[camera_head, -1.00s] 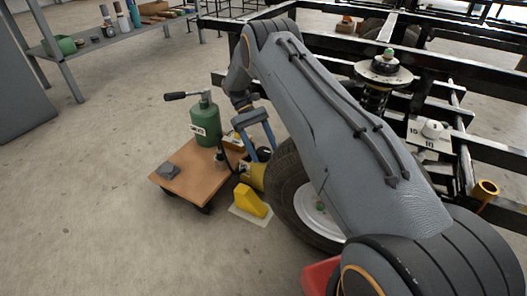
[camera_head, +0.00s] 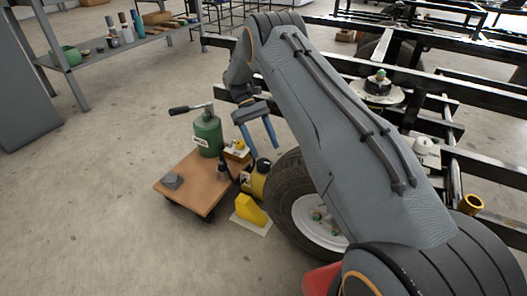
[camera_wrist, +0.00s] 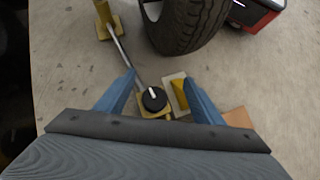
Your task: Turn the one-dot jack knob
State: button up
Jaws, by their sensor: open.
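In the wrist view a round black knob (camera_wrist: 154,98) with a white pointer mark sits on a yellow jack body (camera_wrist: 157,114). No dot can be made out on it. In the head view a black knob (camera_head: 263,164) tops a yellow jack (camera_head: 254,184) beside the tire.
A wheel with a tire (camera_head: 285,185) stands right of the jack. A yellow wedge (camera_head: 250,210) lies in front. A wooden cart (camera_head: 195,185) carries a green bottle (camera_head: 207,133). A metal rod (camera_wrist: 118,45) reaches the jack. Open floor lies left.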

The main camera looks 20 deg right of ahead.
aim_at(264, 162)
jog(key=shift+s+f+n+t+y+p, duration=0.15)
jog(key=shift+f+n+t+y+p, duration=0.15)
jog(key=shift+f+n+t+p, duration=0.4)
jog(key=shift+f+n+t+y+p, duration=0.2)
jog(key=shift+n+t+y+p, duration=0.3)
jog(key=shift+t+p, duration=0.7)
jog(key=shift+a+n+t+y+p, duration=0.1)
jog(key=shift+n+t+y+p, duration=0.3)
jog(key=shift+t+p, duration=0.5)
jog(key=shift+r+n+t+p, duration=0.3)
jog(key=shift+n+t+p, duration=0.3)
jog(key=shift+t, duration=0.6)
jog(key=shift+f+b, duration=1.65)
jog(key=shift+f, duration=2.3)
jog(key=shift+c, duration=0.2)
jog(key=shift+r, duration=0.1)
jog(key=c, duration=1)
